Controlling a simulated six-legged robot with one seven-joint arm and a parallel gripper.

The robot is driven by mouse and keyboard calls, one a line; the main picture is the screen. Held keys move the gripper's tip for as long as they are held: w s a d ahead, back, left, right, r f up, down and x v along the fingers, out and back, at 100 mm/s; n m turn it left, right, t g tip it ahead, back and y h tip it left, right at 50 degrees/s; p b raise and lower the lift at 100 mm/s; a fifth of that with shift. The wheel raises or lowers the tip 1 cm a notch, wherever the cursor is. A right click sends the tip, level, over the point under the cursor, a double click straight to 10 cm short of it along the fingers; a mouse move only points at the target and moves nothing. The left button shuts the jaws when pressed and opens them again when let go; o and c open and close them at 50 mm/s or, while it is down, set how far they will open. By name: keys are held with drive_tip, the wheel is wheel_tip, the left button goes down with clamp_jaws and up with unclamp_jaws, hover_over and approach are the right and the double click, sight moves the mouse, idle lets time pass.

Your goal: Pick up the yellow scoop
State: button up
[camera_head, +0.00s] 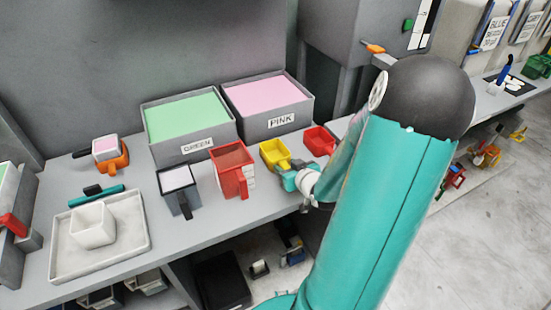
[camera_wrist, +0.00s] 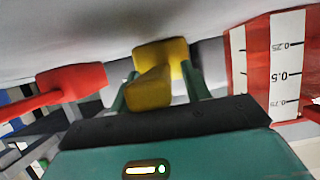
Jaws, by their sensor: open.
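The yellow scoop (camera_head: 274,152) lies on the grey bench, right of the red measuring jug. My gripper (camera_head: 293,175) is at its near side, in front of the bowl. In the wrist view the yellow scoop (camera_wrist: 152,92) shows between the two teal fingers of my gripper (camera_wrist: 157,88). The fingers stand apart, one on each side of its yellow handle part. I cannot tell whether either finger touches it.
A red measuring jug (camera_head: 231,172) stands close left of the scoop, and a red scoop (camera_head: 319,141) lies close right. The GREEN bin (camera_head: 190,152) and PINK bin (camera_head: 272,129) stand behind. A white tray (camera_head: 72,263) with a white cup is at the left.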

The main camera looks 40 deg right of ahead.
drive_tip(key=shift+w, duration=0.2)
drive_tip(key=shift+s+a+r, duration=0.15)
drive_tip(key=shift+s, duration=0.1)
drive_tip(key=shift+w, duration=0.15)
clamp_jaws()
